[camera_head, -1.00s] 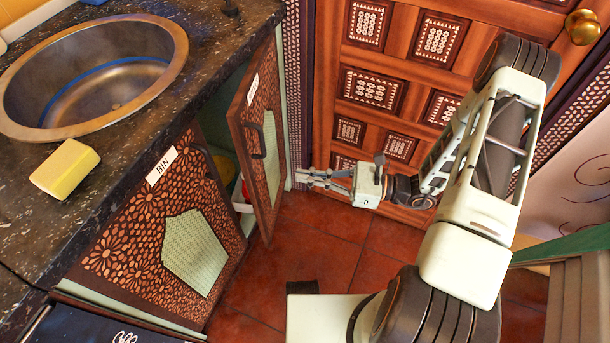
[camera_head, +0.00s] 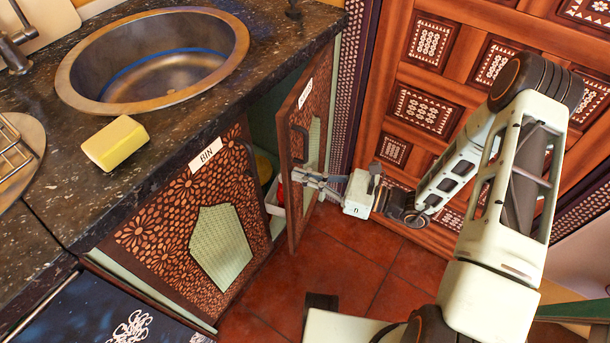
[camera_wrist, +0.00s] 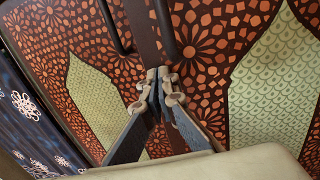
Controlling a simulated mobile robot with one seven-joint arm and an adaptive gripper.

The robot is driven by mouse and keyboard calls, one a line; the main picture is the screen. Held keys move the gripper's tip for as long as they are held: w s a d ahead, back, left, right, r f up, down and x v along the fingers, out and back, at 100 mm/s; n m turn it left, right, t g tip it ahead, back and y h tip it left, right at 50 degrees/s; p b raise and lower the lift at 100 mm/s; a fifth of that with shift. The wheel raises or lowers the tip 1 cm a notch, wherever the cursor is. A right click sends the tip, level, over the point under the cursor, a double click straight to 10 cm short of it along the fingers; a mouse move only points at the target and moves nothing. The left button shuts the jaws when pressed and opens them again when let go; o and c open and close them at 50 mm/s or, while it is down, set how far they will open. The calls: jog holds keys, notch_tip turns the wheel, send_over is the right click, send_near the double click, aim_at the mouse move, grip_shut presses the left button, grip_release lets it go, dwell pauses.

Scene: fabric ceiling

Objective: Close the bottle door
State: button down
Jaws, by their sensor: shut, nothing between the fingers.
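The bottle door (camera_head: 313,110) stands partly open to the right of the shut BIN door (camera_head: 165,225). Its outer face has a small white label, too small to read, a dark handle (camera_head: 300,143) and a pale green panel. My gripper (camera_head: 297,178) is shut and empty, its tips over the door's outer face below the handle. In the wrist view the shut fingertips (camera_wrist: 160,85) lie near the free edge of the bottle door (camera_wrist: 215,45), with the BIN door (camera_wrist: 70,40) on the left. I cannot tell whether they touch the door.
A dark counter (camera_head: 190,130) with a round sink (camera_head: 150,65) and a yellow sponge (camera_head: 115,143) runs above the doors. A carved wooden door (camera_head: 430,75) stands behind my arm. Red floor tiles (camera_head: 345,265) lie clear in front of the cabinet.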

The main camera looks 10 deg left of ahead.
jog(key=w+a+m+t, duration=0.1)
jog(key=a+t, duration=0.1)
jog(key=a, duration=0.6)
jog(key=shift+w+a+h+p, duration=0.2)
jog(key=shift+a+h+p, duration=0.1)
jog(key=shift+a, duration=0.1)
jog(key=shift+r, duration=0.15)
jog(key=shift+d, duration=0.1)
